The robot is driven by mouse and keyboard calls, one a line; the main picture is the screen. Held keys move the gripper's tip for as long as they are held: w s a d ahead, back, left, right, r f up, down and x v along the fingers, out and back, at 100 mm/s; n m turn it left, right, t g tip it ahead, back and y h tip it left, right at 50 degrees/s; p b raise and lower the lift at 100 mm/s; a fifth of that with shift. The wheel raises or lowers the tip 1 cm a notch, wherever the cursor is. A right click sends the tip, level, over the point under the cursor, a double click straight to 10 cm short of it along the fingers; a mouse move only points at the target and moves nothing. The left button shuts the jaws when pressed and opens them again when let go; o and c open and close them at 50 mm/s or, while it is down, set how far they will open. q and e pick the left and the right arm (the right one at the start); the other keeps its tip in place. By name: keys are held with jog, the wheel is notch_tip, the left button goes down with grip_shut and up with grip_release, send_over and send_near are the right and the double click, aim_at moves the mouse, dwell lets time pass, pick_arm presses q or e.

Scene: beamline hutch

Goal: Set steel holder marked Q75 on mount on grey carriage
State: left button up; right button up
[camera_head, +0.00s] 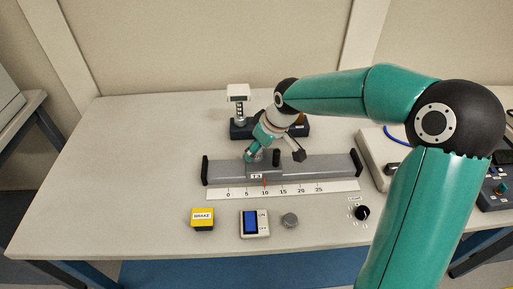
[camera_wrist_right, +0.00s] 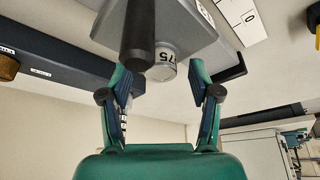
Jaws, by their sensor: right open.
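The grey carriage (camera_head: 293,169) labelled T3 sits on the rail in the middle of the table. A short steel holder (camera_wrist_right: 163,67), with "75" readable on its side, appears against the carriage (camera_wrist_right: 185,20) in the right wrist view. In the head view my right gripper (camera_head: 274,153) hangs over the carriage. The mount is not clearly visible. My left gripper is out of view.
A dark base with a white-topped post (camera_head: 238,94) stands behind the rail (camera_head: 335,169). A scale strip (camera_head: 335,187), yellow BRAKE box (camera_head: 203,218), blue switch (camera_head: 251,222), grey knob (camera_head: 290,220) and black dial (camera_head: 362,213) lie in front. The table's left side is clear.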

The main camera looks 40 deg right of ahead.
jog(key=v, duration=1.1)
jog(key=shift+s+r, duration=0.2)
jog(key=shift+r, duration=0.05)
